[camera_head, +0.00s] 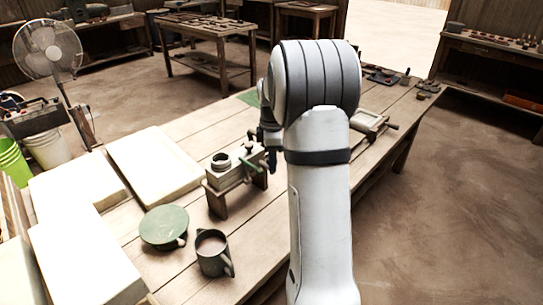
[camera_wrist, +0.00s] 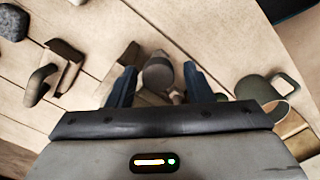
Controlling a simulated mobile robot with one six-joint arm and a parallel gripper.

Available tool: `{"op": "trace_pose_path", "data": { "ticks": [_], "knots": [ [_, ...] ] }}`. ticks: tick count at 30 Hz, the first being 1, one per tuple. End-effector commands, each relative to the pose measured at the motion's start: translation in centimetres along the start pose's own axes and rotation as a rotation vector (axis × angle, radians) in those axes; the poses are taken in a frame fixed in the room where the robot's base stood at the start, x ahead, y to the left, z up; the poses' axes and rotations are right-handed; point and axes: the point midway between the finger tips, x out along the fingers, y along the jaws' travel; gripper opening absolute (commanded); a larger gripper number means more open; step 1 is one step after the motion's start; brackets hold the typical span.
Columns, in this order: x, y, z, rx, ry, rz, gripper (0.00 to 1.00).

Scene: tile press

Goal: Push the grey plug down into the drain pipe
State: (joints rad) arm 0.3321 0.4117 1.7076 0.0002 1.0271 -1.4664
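In the head view a short grey round collar (camera_head: 221,160) stands on a pale block (camera_head: 228,178) carried by a wooden stand. It looks like the drain pipe; I cannot tell the plug apart from it. A green lever-like part is beside it. My gripper is mostly hidden behind my arm there; dark parts of it show just right of the block. In the wrist view my gripper (camera_wrist: 160,87) has its two dark blue fingers apart. A grey round-topped piece (camera_wrist: 158,72) shows between and beyond them, possibly the plug. I cannot tell whether the fingers touch it.
A green round dish (camera_head: 163,226) and a dark mug (camera_head: 211,263) stand on the plank table (camera_head: 262,231) in front of the block. White slabs (camera_head: 152,164) lie to the left. A grey metal device (camera_head: 368,121) sits behind my arm on the right.

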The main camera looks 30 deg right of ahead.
Motion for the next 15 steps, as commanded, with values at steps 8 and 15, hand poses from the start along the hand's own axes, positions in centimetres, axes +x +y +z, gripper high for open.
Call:
{"op": "trace_pose_path", "data": {
  "ticks": [8,15],
  "knots": [
    [-0.2,0.1,0.0,0.000,0.000,0.004,0.52],
    [-3.0,0.1,0.0,0.000,0.001,0.007,0.52]
  ]
}}
